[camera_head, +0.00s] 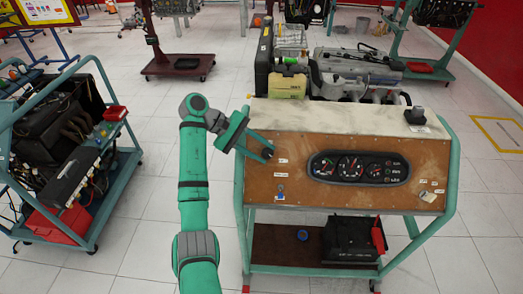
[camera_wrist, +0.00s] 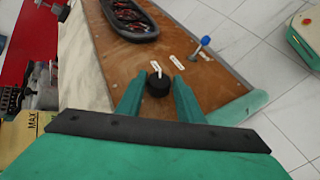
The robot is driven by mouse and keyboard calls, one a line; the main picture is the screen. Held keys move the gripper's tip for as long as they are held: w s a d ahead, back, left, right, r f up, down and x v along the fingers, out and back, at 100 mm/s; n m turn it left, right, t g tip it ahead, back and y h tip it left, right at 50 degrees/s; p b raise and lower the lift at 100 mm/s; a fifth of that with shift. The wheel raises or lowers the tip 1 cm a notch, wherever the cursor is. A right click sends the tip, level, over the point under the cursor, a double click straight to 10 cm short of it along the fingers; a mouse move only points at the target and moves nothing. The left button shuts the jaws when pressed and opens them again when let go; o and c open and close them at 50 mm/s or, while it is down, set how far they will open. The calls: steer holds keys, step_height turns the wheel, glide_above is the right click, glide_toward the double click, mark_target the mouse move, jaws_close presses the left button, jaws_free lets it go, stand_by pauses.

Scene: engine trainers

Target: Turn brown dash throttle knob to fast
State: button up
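The brown wooden dash panel (camera_head: 300,190) is on the front of the engine trainer. The throttle knob (camera_wrist: 158,85) is a round dark knob with a white pointer mark, on the panel in the wrist view. Small white labels (camera_wrist: 177,62) lie beside it; their text is too small to read. In the head view my gripper (camera_head: 267,152) is at the panel's upper left and mostly hides the knob.
A gauge cluster (camera_head: 358,167) is right of the knob. A key switch with a blue head (camera_head: 280,191) sits below it and sticks out. The beige dash top (camera_head: 340,117) and a yellow container (camera_head: 286,84) are behind. Another trainer cart (camera_head: 75,150) stands left.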

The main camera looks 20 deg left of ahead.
steer(key=shift+o, duration=1.4)
steer(key=shift+d, duration=0.1)
steer(key=v, duration=1)
steer(key=shift+a+r, duration=0.15)
steer(key=shift+a, duration=0.25)
steer(key=shift+s+a, duration=0.1)
steer(key=shift+s, duration=0.05)
